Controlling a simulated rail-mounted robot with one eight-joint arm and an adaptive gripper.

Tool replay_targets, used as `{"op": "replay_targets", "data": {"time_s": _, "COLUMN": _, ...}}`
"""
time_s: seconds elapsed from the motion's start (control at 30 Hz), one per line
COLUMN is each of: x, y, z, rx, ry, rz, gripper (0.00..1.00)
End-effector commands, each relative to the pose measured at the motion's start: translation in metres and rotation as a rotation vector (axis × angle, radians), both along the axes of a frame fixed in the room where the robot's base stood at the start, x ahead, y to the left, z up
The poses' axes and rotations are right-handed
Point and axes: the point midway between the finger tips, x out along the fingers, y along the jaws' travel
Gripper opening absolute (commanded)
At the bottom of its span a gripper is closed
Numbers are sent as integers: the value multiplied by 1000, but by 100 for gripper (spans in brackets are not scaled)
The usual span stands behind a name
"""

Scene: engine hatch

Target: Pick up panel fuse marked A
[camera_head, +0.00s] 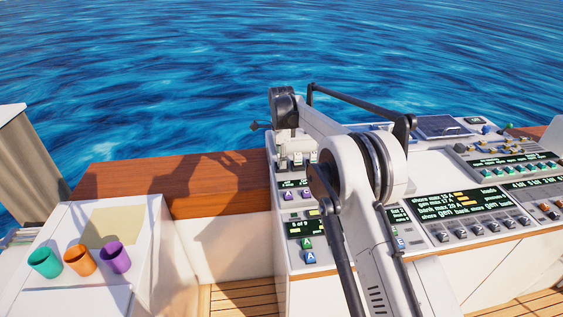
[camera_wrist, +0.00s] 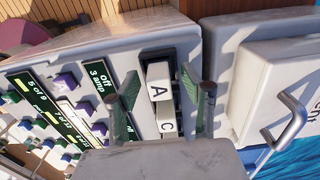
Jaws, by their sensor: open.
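The panel fuse marked A (camera_wrist: 158,76) is a white block with a dark letter, seated in a dark slot in the wrist view. A second white fuse marked C (camera_wrist: 167,117) sits just below it in the same slot. My gripper (camera_wrist: 160,88) is open, with a green-padded finger on each side of the fuses. Fuse A lies between the fingers, with a visible gap to them; I cannot tell how deep the fingertips reach. In the head view my arm covers part of the console, and the fuse letters are not readable there.
A small display reading "off 3 amp" (camera_wrist: 101,82) is left of the fuses. A white box with a metal handle (camera_wrist: 286,128) stands close on the right. The console (camera_head: 470,235) carries displays and switches. Green, orange (camera_head: 80,260) and purple cups stand on a left counter.

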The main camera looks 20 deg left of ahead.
Motion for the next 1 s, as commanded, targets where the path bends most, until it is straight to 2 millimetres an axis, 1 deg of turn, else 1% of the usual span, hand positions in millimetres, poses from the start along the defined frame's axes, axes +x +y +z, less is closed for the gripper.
{"op": "replay_targets", "data": {"time_s": 0.07, "x": 0, "y": 0, "z": -4, "rx": 0, "ry": 0, "rz": 0, "gripper": 43}}
{"op": "replay_targets", "data": {"time_s": 0.23, "x": 0, "y": 0, "z": -5, "rx": 0, "ry": 0, "rz": 0, "gripper": 43}}
{"op": "replay_targets", "data": {"time_s": 0.27, "x": 0, "y": 0, "z": -5, "rx": 0, "ry": 0, "rz": 0, "gripper": 40}}
{"op": "replay_targets", "data": {"time_s": 0.57, "x": 0, "y": 0, "z": -5, "rx": 0, "ry": 0, "rz": 0, "gripper": 0}}
{"op": "replay_targets", "data": {"time_s": 0.87, "x": 0, "y": 0, "z": -4, "rx": 0, "ry": 0, "rz": 0, "gripper": 0}}
{"op": "replay_targets", "data": {"time_s": 1.0, "x": 0, "y": 0, "z": 2, "rx": 0, "ry": 0, "rz": 0, "gripper": 0}}
